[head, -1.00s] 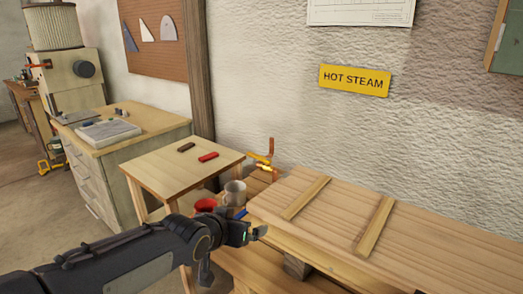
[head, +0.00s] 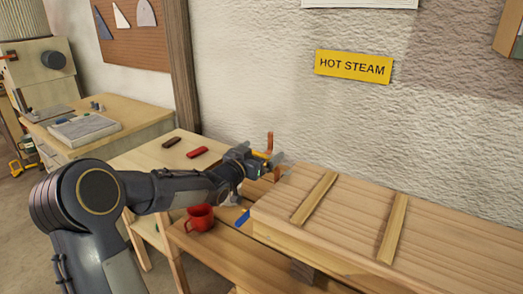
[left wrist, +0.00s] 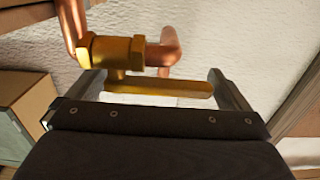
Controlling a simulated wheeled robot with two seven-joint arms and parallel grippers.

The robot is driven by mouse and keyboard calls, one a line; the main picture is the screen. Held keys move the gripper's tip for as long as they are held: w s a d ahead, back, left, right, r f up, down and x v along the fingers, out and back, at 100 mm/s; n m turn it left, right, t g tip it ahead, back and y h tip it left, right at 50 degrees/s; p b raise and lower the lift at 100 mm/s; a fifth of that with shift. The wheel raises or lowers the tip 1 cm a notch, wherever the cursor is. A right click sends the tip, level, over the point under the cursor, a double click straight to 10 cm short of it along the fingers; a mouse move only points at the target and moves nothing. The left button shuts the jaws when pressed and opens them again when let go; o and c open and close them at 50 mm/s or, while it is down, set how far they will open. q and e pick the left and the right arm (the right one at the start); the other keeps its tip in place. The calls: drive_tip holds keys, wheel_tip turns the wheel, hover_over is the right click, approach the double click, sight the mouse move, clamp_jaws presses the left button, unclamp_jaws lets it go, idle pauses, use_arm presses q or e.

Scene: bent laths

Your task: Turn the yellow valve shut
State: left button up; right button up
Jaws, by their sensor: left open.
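The valve has a brass body (left wrist: 112,50) between bent copper pipes and a yellow lever (left wrist: 165,88), seen close up in the left wrist view. The lever runs along the line of the body. In the head view only a little yellow of the valve (head: 262,155) shows past my gripper, below the upright copper pipe (head: 270,142). My left gripper (head: 270,164) is open at the valve. In the left wrist view the lever lies crosswise between the two spread fingers (left wrist: 152,80); I cannot tell whether they touch it. My right gripper is out of view.
A plank-topped crate (head: 345,225) with two battens stands right of the gripper. A red mug (head: 200,217) stands on the low bench, near a blue item (head: 242,217). A small table (head: 160,152) holds a dark and a red block. A HOT STEAM sign (head: 353,66) hangs on the wall.

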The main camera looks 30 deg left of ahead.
use_arm(q)
drive_tip(key=shift+w, duration=0.45)
